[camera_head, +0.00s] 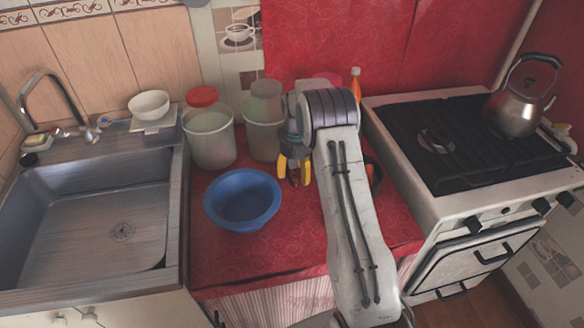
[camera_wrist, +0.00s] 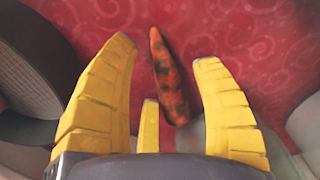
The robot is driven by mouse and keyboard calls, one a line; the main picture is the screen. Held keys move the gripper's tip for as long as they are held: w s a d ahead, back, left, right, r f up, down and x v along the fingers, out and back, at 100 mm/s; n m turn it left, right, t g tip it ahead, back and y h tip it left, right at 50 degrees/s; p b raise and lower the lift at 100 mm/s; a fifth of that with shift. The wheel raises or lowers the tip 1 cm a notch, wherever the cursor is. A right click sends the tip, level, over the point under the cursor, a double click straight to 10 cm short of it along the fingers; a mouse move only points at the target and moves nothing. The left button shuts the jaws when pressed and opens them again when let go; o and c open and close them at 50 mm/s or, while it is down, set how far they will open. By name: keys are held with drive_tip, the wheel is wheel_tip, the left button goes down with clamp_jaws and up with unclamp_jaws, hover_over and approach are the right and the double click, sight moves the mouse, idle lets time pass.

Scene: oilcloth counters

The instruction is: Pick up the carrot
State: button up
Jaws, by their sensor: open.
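In the wrist view, the carrot (camera_wrist: 168,75) is orange with dark patches and lies on the red patterned cloth. It runs lengthwise between the yellow fingers of my gripper (camera_wrist: 165,70), nearer the middle than either finger. The fingers are spread apart and hold nothing. In the head view, my gripper (camera_head: 294,172) points down over the red counter, to the right of the blue bowl. The carrot cannot be made out there; my arm covers part of that area.
The blue bowl (camera_head: 242,199) stands on the red counter (camera_head: 240,262). Lidded containers (camera_head: 210,140) stand behind it. The sink (camera_head: 95,230) is at left and the stove (camera_head: 470,140) at right. In the wrist view, a dark rounded object (camera_wrist: 30,75) is at the left edge.

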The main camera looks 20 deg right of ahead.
drive_tip(key=shift+f, duration=0.7)
drive_tip(key=shift+c, duration=0.2)
clamp_jaws()
